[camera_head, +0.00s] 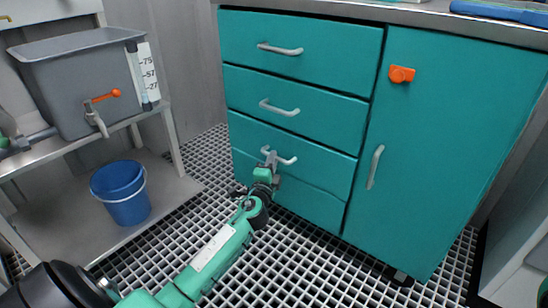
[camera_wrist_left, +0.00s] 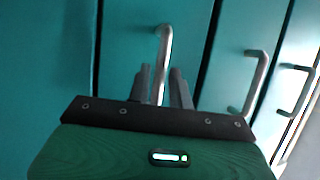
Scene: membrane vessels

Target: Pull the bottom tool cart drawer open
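The teal tool cart has a stack of drawers on its left side. The bottom drawer (camera_head: 311,165), the lowest with a handle, looks closed, its front about flush with those above. My left gripper (camera_head: 270,160) is at its pale curved handle (camera_head: 288,160) and hides part of it. In the left wrist view, the handle (camera_wrist_left: 163,50) runs down between the two grey fingers of my left gripper (camera_wrist_left: 161,75). The fingers stand apart, with narrow gaps beside the bar; I see no clear contact. My right gripper is not in view.
Two upper drawers with handles (camera_head: 280,50) and a cabinet door (camera_head: 430,150) with an orange latch (camera_head: 401,74) look closed. A grey tank (camera_head: 80,85) and a blue bucket (camera_head: 122,195) stand on a rack at left. The grated floor (camera_head: 330,270) before the cart is clear.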

